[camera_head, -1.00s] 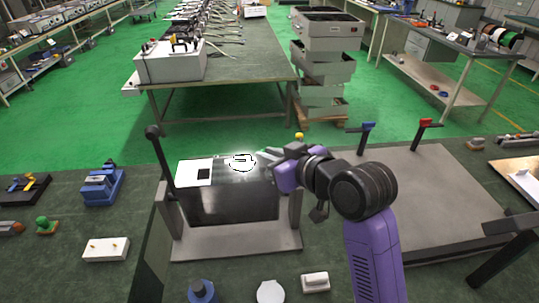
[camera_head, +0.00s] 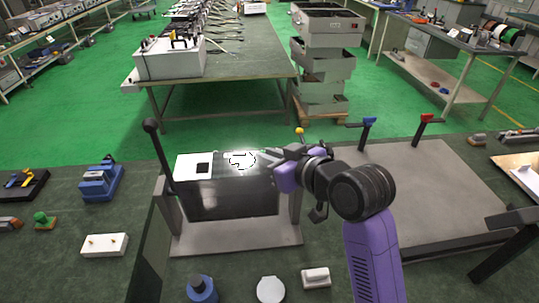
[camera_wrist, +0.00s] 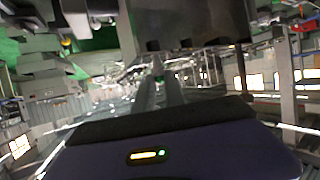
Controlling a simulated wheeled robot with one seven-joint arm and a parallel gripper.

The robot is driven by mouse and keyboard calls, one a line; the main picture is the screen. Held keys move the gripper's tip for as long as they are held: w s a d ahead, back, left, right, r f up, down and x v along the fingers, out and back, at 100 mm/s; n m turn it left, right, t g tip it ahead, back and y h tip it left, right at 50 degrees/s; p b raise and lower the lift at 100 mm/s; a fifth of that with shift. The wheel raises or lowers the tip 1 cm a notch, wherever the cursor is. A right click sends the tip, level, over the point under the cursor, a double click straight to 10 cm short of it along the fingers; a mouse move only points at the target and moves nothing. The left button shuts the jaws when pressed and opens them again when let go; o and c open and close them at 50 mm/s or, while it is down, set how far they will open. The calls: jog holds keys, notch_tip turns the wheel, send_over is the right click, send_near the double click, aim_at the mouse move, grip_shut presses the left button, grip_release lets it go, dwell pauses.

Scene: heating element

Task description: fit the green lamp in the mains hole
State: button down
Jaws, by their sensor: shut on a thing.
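My gripper (camera_head: 270,160) is at the right end of the dark box's top, its fingers pointing left. In the wrist view the fingers (camera_wrist: 160,80) are nearly together, with a small greenish bit at their tips; I take it for the green lamp (camera_wrist: 159,74), but it is too small and blurred to be sure. In the head view the held thing cannot be made out. The dark box (camera_head: 230,198) sits in a grey stand. Its upper face has a white patch with a black square (camera_head: 203,168) and a bright, black-edged round mark (camera_head: 240,160). I cannot tell which opening is the mains hole.
A black lever (camera_head: 158,150) rises at the box's left. A green-topped piece (camera_head: 42,218), a white block (camera_head: 105,245) and a blue clamp (camera_head: 99,183) lie left. A blue piece (camera_head: 201,289) and white pieces stand in front. A grey plate (camera_head: 430,190) lies right.

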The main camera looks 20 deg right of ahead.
jog(key=shift+f+b, duration=0.3)
jog(key=shift+f, duration=0.35)
jog(key=c, duration=1.3)
grip_release()
jog(key=b+v, duration=0.1)
jog(key=v, duration=0.7)
jog(key=shift+w, duration=0.1)
